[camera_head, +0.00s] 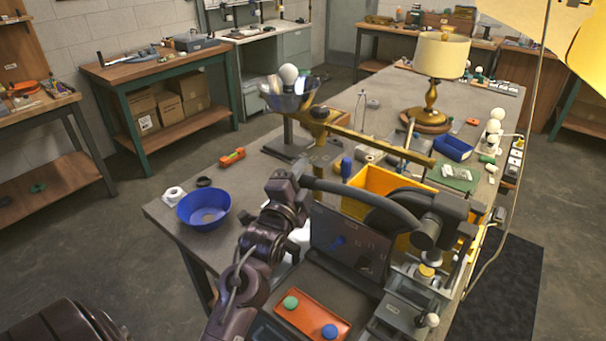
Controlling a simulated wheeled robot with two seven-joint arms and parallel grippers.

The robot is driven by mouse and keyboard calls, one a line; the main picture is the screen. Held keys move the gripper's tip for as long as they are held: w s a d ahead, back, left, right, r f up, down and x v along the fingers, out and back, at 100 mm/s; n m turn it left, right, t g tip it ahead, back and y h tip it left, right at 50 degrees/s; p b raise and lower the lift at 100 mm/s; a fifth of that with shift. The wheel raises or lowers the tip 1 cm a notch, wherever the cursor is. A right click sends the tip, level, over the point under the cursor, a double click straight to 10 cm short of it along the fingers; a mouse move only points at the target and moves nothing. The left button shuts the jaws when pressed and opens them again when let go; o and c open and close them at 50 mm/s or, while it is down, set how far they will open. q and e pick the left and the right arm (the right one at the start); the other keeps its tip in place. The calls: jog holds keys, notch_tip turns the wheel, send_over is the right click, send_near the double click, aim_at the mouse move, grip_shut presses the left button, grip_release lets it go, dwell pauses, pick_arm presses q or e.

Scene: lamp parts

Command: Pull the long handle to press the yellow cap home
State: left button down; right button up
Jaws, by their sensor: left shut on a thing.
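The press (440,218) stands at the near right of the table, with a dark head on a grey base. Its long handle (350,194) is a thick dark lever that runs left from the head, nearly level. My left gripper (304,184) is at the free left end of this handle and is shut on it; the fingers are small and partly hidden. The yellow cap (427,271) sits under the press head, above a metal fixture. Whether it is fully seated I cannot tell. My right gripper is not in view.
A dark panel (347,246) stands beside the press, with a yellow bin (375,182) behind. An orange tray (312,314) with green and blue knobs lies in front. A blue bowl (204,208) is at left. A lamp (431,88) stands farther back.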

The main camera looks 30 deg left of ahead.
pick_arm(q)
jog(key=d+r+m+t+h+p, duration=0.1)
jog(key=d+r+m+p, duration=0.2)
jog(key=r, duration=0.6)
jog(key=d+r+m+t+h+p, duration=0.1)
jog(key=d+r+m+p, duration=0.2)
jog(key=r+m+p, duration=0.2)
notch_tip(320, 180, up, 5)
jog(key=shift+s+f+m+h, duration=0.2)
jog(key=shift+s+m+h, duration=0.15)
jog(key=shift+m, duration=0.65)
jog(key=shift+r, duration=0.15)
jog(key=c, duration=1.2)
grip_release()
jog(key=shift+d, duration=0.15)
jog(key=shift+o, duration=0.3)
jog(key=shift+w+d, duration=0.1)
jog(key=shift+f, duration=0.25)
